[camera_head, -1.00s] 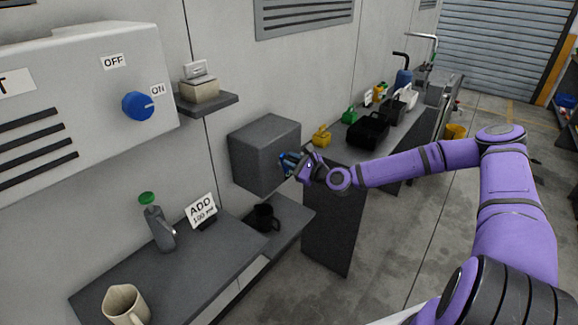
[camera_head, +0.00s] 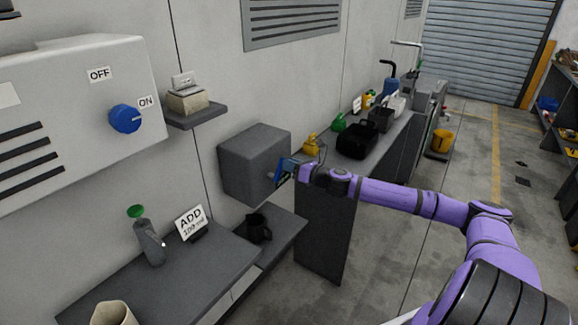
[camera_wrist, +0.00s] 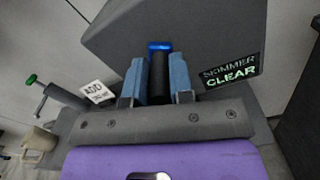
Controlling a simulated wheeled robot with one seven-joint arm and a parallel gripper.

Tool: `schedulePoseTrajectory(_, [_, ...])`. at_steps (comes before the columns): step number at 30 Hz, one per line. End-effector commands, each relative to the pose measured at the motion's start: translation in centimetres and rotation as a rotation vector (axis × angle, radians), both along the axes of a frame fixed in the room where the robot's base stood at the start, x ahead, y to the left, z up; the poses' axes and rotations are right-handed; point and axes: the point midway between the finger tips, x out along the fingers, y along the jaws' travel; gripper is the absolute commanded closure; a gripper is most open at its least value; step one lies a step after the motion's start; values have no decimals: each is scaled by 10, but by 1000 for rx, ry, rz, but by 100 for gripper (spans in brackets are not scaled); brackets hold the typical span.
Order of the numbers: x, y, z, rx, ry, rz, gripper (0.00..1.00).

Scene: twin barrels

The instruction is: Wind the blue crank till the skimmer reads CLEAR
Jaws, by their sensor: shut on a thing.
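The grey skimmer box (camera_head: 245,168) is fixed to the wall above a low shelf. Its sign (camera_wrist: 231,71) in the wrist view reads SKIMMER CLEAR, with CLEAR in green. My gripper (camera_head: 284,171) is at the right face of the box. In the wrist view my gripper (camera_wrist: 158,82) has its two blue fingers on either side of the crank's dark grip (camera_wrist: 159,85), shut on it. A blue part of the crank (camera_wrist: 159,46) shows beyond the grip. The rest of the crank is mostly hidden by the fingers.
A long bench with a black bin (camera_head: 357,140) runs behind my arm. Open floor lies right.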

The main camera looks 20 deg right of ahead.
Motion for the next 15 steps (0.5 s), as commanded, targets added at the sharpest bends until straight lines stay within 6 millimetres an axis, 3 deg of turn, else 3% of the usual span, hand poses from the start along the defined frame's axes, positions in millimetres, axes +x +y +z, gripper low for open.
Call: schedulePoseTrajectory(15, [3,-4,-6,98,75,1,100])
